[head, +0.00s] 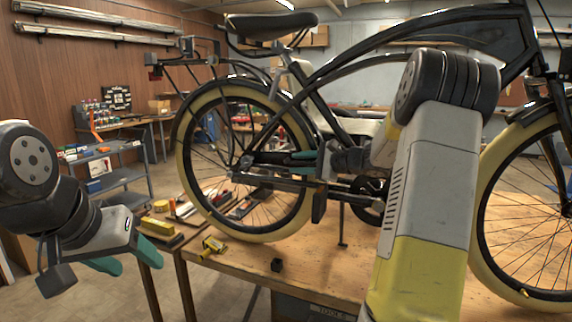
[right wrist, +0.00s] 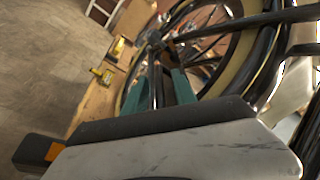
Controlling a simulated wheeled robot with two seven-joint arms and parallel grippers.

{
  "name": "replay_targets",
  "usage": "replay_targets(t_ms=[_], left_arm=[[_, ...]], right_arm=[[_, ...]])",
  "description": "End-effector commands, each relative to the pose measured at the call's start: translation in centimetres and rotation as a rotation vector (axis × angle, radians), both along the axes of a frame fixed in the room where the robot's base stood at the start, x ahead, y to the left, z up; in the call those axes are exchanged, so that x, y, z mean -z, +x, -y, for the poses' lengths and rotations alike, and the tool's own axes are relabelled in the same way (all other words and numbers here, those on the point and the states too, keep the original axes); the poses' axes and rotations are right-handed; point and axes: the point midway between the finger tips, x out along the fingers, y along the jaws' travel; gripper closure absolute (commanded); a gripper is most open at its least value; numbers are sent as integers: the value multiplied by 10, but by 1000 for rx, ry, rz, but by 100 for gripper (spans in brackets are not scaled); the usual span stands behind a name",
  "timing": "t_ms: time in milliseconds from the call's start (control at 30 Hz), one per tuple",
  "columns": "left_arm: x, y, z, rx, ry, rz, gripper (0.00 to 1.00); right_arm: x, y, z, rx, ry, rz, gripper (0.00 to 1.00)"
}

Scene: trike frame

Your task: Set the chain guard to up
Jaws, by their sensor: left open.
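The chain guard seems to be the long dark bar (head: 272,182) low on the bike, between the rear hub and the crank. It lies close to level in the head view. My right gripper (head: 290,160) has its green fingertips at the bike's side, just above this bar in the picture. In the right wrist view, its two fingers (right wrist: 160,90) stand apart with dark and grey bars in line between them. I cannot tell whether they touch anything. My left gripper (head: 127,256) is open and empty at the lower left, away from the bike.
The bike's rear wheel (head: 188,163) and front wheel (head: 482,220) stand at the wooden bench (head: 320,272). A blue-grey cart (head: 122,178) stands at the left. My right arm hides part of the frame.

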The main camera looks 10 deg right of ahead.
Motion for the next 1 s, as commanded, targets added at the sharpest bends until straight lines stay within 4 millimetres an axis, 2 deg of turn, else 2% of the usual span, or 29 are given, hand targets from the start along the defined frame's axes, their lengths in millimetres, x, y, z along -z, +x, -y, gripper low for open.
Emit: replay_targets(t_ms=[167,333,367,1000], left_arm=[[0,0,0,0,0,0,45],[0,0,0,0,0,0,45],[0,0,0,0,0,0,45],[0,0,0,0,0,0,45]], right_arm=[[0,0,0,0,0,0,67],[0,0,0,0,0,0,97],[0,0,0,0,0,0,100],[0,0,0,-1,0,-1,100]])
